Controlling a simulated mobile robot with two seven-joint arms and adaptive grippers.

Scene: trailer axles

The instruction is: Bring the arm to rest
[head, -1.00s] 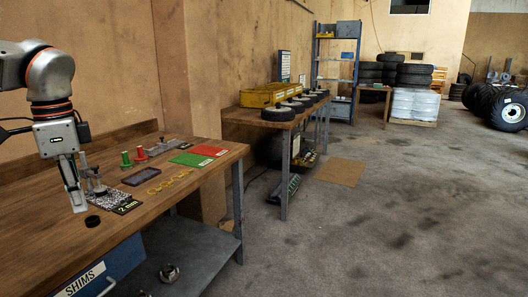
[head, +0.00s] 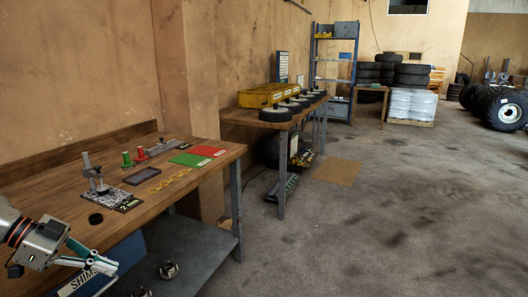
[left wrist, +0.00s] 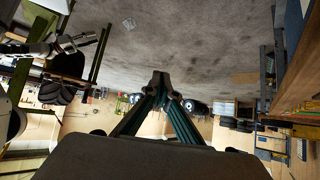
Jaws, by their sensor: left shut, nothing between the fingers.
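My left gripper (head: 112,264) is low at the left of the head view, in front of the workbench's front edge and by the shims drawer. Its fingers point to the right, with nothing between them. In the left wrist view its two fingers (left wrist: 162,79) meet at their tips, shut and empty. A grey gripper-like shape (left wrist: 78,42) at the upper left of the left wrist view may be my right gripper; its jaws are too unclear to read. The head view does not show my right gripper.
The wooden workbench (head: 60,205) holds a black puck (head: 95,219), a grey stand (head: 95,175), green and red mats (head: 207,151) and yellow rings. The blue drawer marked SHIMS (head: 128,252) is close to my left gripper. Open floor (head: 370,240) lies to the right.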

